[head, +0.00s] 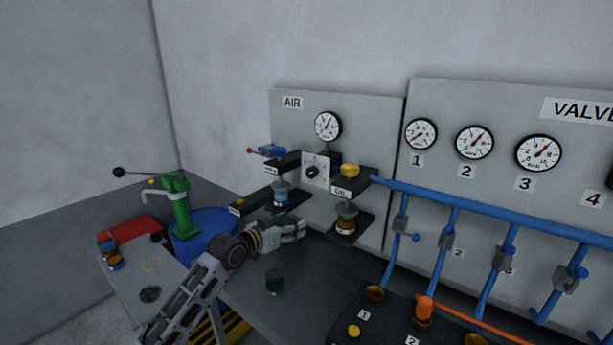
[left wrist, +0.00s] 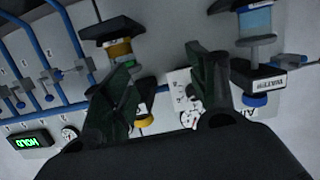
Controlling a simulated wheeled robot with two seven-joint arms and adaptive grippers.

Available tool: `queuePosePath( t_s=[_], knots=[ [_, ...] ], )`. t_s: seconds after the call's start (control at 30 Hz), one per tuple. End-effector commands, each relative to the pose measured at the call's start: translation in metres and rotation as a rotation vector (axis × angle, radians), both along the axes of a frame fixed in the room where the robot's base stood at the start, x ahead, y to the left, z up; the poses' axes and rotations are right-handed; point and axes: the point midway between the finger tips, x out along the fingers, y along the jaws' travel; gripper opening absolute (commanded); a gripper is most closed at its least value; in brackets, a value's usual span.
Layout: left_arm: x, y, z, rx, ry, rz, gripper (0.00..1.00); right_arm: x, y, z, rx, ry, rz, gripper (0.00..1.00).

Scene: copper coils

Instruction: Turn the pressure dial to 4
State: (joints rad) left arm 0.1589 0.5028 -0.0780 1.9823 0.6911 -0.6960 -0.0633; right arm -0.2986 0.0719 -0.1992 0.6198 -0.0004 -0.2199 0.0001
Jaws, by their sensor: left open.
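The pressure dial (head: 312,172) is a black knob on a white plate on the grey AIR panel, below a round gauge (head: 328,125). Its marks are too small to read in the head view. In the left wrist view, which is upside down, the white dial plate (left wrist: 179,88) shows between my fingers, partly covered by one finger, and its knob is hidden. My left gripper (head: 300,229) is open and empty. In the head view it is below the dial and apart from it; its fingers also show in the left wrist view (left wrist: 160,62). My right gripper is not in view.
An OIL unit (head: 346,188) with a yellow cap juts out right of the dial, and a blue-bowled filter unit (head: 281,193) juts out left. Blue pipes (head: 455,200) run rightward. A dark green cup (head: 274,282) stands on the bench below my gripper.

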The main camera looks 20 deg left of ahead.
Motion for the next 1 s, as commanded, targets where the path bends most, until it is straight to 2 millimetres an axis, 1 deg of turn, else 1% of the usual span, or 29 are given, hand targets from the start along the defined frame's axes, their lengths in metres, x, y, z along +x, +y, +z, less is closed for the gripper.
queuePosePath(
  t_s=[0.03, 0.13, 0.2, 0.33, 0.43, 0.67, 0.87, 1.0],
  knots=[
    [0.009, 0.007, 0.019, -0.011, -0.038, 0.004, 0.58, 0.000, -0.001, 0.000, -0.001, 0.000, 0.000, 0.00],
    [0.021, 0.019, 0.050, -0.039, -0.102, 0.009, 0.58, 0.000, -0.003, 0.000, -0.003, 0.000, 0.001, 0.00],
    [0.027, 0.025, 0.068, -0.058, -0.139, 0.012, 0.58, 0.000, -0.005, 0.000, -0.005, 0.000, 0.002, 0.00],
    [0.034, 0.034, 0.091, -0.080, -0.185, 0.016, 0.58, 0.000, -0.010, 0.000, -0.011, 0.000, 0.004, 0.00],
    [0.036, 0.036, 0.097, -0.088, -0.198, 0.018, 0.58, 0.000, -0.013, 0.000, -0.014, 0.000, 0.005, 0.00],
    [0.036, 0.037, 0.098, -0.090, -0.201, 0.018, 0.58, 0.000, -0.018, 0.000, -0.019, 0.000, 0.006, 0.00],
    [0.037, 0.036, 0.098, -0.090, -0.200, 0.018, 0.58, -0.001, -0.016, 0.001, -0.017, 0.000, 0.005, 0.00],
    [0.041, 0.035, 0.098, -0.089, -0.200, 0.019, 0.58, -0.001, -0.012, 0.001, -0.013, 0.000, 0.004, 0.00]
  ],
)
